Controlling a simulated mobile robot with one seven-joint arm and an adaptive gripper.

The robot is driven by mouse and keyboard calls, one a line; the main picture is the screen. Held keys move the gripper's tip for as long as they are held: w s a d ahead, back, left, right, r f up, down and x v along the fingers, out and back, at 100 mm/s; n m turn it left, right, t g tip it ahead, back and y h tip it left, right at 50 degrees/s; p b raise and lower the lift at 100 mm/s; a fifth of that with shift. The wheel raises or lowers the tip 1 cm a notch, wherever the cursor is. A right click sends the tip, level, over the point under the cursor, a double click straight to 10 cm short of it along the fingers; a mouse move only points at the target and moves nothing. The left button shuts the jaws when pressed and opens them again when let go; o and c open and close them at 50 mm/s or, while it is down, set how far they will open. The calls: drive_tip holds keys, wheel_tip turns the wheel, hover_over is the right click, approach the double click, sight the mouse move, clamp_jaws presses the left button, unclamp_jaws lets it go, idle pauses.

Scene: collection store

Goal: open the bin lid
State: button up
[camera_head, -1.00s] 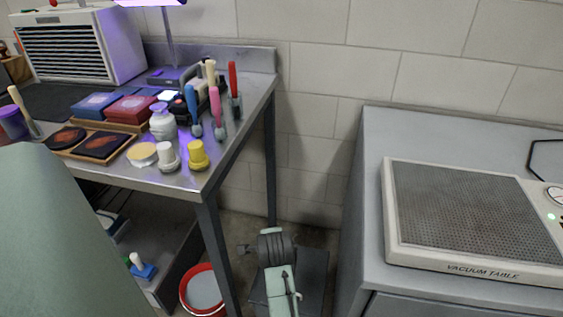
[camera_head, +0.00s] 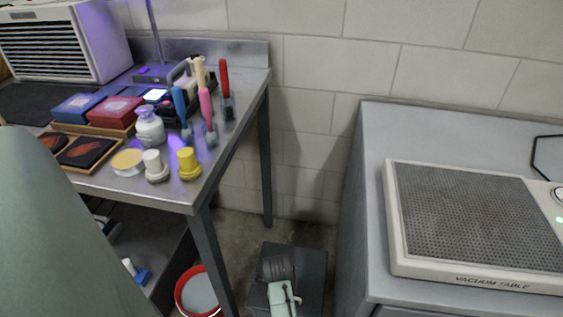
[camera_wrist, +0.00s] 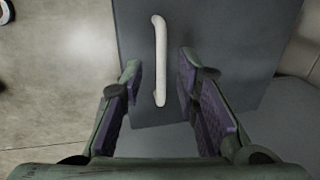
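The bin (camera_head: 312,262) is a dark grey box on the floor between the workbench and the grey cabinet, partly hidden by my arm. In the wrist view its flat dark lid (camera_wrist: 225,45) fills the middle and looks shut. A pale, long bar handle (camera_wrist: 160,40) runs along the lid, away from me. My gripper (camera_wrist: 161,78) is open, one finger on each side of the handle's near part, with gaps on both sides. Whether the fingertips reach down to the handle's height I cannot tell. In the head view my arm hides the fingers.
The steel workbench (camera_head: 185,197) at left carries brushes, jars and boxes; its leg stands near the bin. A red-rimmed bucket (camera_head: 183,301) is on the floor beside it. The grey cabinet (camera_head: 370,150) with the vacuum table (camera_head: 393,230) stands close at right. A block wall is behind.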

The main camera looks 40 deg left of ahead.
drive_tip(key=shift+w+a+f, duration=0.1)
drive_tip(key=shift+w+f, duration=0.05)
drive_tip(key=shift+f, duration=0.7)
drive_tip(key=shift+c, duration=0.3)
clamp_jaws()
